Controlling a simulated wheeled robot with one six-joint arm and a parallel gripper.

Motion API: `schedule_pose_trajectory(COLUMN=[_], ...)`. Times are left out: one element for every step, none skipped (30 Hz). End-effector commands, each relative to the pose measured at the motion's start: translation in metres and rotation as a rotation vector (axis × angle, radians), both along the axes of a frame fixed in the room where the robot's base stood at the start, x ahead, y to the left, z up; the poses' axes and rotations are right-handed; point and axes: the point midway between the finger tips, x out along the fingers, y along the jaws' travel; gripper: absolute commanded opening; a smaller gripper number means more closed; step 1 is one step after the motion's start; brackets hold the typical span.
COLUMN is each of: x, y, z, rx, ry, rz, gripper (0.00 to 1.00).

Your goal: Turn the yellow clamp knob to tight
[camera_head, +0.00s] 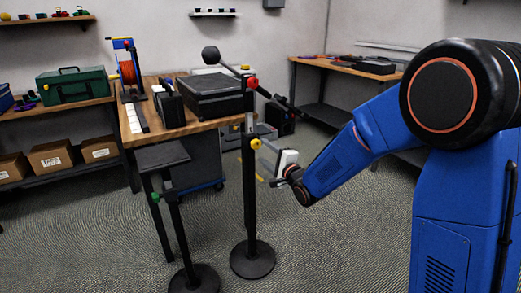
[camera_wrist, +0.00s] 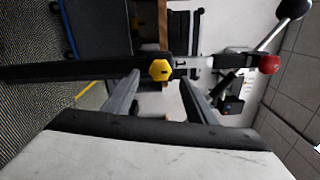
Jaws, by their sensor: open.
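The yellow clamp knob (camera_head: 255,143) sits on the upright black post (camera_head: 249,195) of a floor stand. In the wrist view the knob (camera_wrist: 160,69) is a faceted yellow piece on the post (camera_wrist: 80,70), which runs sideways across the picture. My gripper (camera_wrist: 160,82) is open and empty, its two grey fingers on either side of the knob in the picture. The knob appears just beyond the fingertips, and I see no contact. In the head view my gripper (camera_head: 271,161) is right of the post, near knob height. Whether the knob is loose or tight does not show.
Higher on the stand are a red knob (camera_head: 253,83) and a boom with a black ball (camera_head: 211,55). A second stand with a green knob (camera_head: 155,197) and flat top stands left. A wooden workbench (camera_head: 180,133) with a black case (camera_head: 215,97) is behind. Open carpet lies in front.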

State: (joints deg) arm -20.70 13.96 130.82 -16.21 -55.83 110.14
Motion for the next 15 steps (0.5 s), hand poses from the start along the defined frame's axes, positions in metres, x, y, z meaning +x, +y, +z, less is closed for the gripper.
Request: schedule_pose_trajectory(x=[-0.009, -0.014, -0.021, -0.026, -0.031, -0.037, -0.042, -0.047, -0.054, -0.058, -0.063, -0.069, -0.073, -0.076, -0.081], y=[-0.007, -0.010, -0.015, -0.018, -0.022, -0.026, -0.030, -0.033, -0.037, -0.040, -0.043, -0.048, -0.050, -0.053, -0.056], z=[0.001, 0.001, 0.000, 0.000, 0.000, 0.000, 0.000, 0.000, 0.000, 0.000, 0.000, 0.000, 0.000, 0.000, 0.000], rx=[0.000, 0.000, 0.000, 0.001, 0.001, 0.000, 0.001, 0.000, 0.000, -0.001, 0.000, 0.000, 0.000, 0.000, 0.000], ry=[-0.001, 0.000, 0.000, 0.001, 0.001, 0.000, 0.001, -0.001, 0.000, 0.001, 0.000, 0.000, 0.000, 0.000, 0.000], rz=[-0.001, -0.001, -0.002, -0.002, -0.003, -0.003, -0.002, -0.002, -0.002, -0.002, -0.002, -0.003, -0.003, -0.003, -0.003], gripper=[0.51, 0.51, 0.51, 0.51, 0.51, 0.51, 0.51, 0.51, 0.51, 0.51, 0.51, 0.51, 0.51, 0.51, 0.51])
